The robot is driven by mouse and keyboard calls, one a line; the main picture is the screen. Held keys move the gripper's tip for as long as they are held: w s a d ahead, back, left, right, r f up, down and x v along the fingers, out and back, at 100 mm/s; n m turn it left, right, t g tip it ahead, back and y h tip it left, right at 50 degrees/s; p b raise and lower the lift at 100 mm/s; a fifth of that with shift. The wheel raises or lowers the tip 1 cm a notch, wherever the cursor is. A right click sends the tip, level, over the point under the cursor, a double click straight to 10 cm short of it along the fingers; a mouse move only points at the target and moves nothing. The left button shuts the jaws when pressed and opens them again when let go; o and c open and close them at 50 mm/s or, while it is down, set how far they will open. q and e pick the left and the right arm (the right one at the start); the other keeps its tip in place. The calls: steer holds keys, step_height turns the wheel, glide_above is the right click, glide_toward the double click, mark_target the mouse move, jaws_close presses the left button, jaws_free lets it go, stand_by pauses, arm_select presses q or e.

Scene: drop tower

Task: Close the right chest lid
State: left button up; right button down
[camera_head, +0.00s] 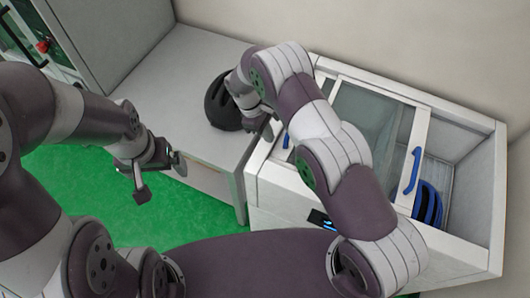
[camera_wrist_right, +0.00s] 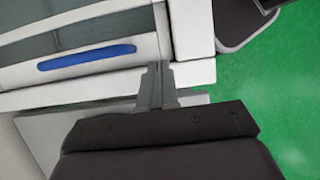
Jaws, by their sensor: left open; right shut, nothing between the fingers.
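A white chest (camera_head: 492,190) with sliding glass lids stands at the right in the head view. A glass lid with a white frame (camera_head: 422,135) and a blue handle (camera_head: 411,171) covers its middle; the chest's right end is uncovered. Another blue handle (camera_head: 286,141) shows at the left end, also seen in the right wrist view (camera_wrist_right: 87,57). My right gripper (camera_head: 268,130) is shut and empty by the chest's left corner, beside that handle; whether it touches the frame I cannot tell. My right arm hides part of the lids. My left gripper (camera_head: 160,182) is open and empty over the floor.
A blue slatted object (camera_head: 428,204) is inside the uncovered end. A black rounded object (camera_head: 221,104) sits on the grey counter (camera_head: 180,80) left of the chest. A wall runs behind. The green floor (camera_head: 100,195) is clear below my left gripper.

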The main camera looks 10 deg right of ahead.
step_height(320, 180, down, 2)
steer(key=d+b, duration=0.2)
steer(key=b, duration=0.9)
glide_above(284, 161)
steer(key=w+a, duration=0.1)
steer(key=a, duration=0.2)
step_height(284, 161, down, 5)
steer(key=shift+w+d+f, duration=0.15)
steer(key=b+x, duration=0.3)
steer(key=shift+d, duration=0.25)
steer(key=shift+s+d+r+p, duration=0.25)
steer(key=shift+s+d+p, duration=0.15)
steer(key=shift+d, duration=0.15)
steer(key=shift+s+d+r+p, duration=0.25)
steer(key=shift+d+p, duration=0.1)
steer(key=shift+d, duration=0.25)
steer(key=shift+s+d, duration=0.45)
arm_select(q)
step_height(284, 161, down, 12)
steer(key=d, duration=0.1)
steer(key=shift+d+f, duration=0.15)
steer(key=shift+d, duration=0.05)
arm_select(e)
steer(key=shift+d+f, duration=0.1)
steer(key=shift+d, duration=0.05)
